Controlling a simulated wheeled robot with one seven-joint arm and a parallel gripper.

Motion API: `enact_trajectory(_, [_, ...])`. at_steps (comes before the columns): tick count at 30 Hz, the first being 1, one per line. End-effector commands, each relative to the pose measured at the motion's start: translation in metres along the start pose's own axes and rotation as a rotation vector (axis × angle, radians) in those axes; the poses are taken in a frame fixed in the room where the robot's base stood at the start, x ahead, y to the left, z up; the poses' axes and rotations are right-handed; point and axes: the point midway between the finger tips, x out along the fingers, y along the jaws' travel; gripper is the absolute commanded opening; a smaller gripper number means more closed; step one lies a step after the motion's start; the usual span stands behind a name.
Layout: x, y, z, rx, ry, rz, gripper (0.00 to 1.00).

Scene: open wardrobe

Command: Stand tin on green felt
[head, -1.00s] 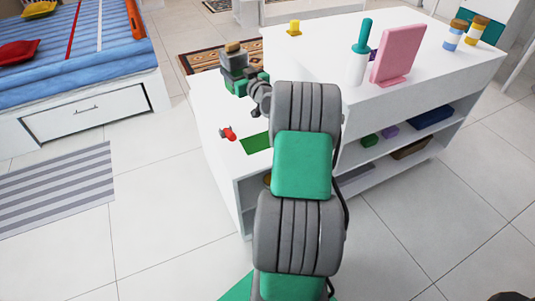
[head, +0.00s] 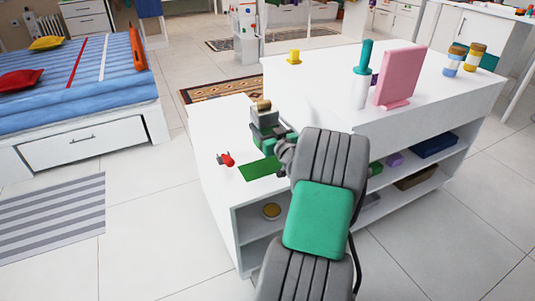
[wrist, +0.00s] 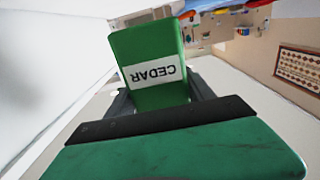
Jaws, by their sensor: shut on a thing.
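The tin (wrist: 155,70) is green with a white label reading CEDAR, which appears upside down in the wrist view. My gripper (head: 264,122) is shut on it. In the head view the tin is largely hidden by the gripper, and a brownish top shows at the gripper's end. The green felt (head: 259,169) is a flat patch on the low white top. My gripper is over the area just behind the felt in the picture. The height of the tin above the top cannot be told.
A small red object (head: 227,159) lies left of the felt. On the higher white top are a yellow item (head: 294,57), a teal-handled white item (head: 361,88), a pink panel (head: 398,78) and two jars. A round gold item (head: 271,211) is in the open shelf below.

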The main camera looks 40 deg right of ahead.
Motion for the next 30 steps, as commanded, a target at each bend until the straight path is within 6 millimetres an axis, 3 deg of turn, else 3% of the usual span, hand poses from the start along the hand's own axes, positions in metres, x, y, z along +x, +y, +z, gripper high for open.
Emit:
enact_trajectory(1, [-0.006, 0.000, 0.011, 0.002, 0.000, 0.001, 0.19])
enact_trajectory(11, [-0.034, -0.005, 0.045, 0.002, 0.000, 0.001, 0.19])
enact_trajectory(15, [-0.032, -0.005, 0.066, 0.000, 0.001, 0.000, 0.19])
enact_trajectory(29, [-0.032, -0.005, 0.073, -0.002, 0.002, -0.001, 0.19])
enact_trajectory(30, [-0.032, -0.005, 0.073, -0.001, 0.001, -0.001, 0.62])
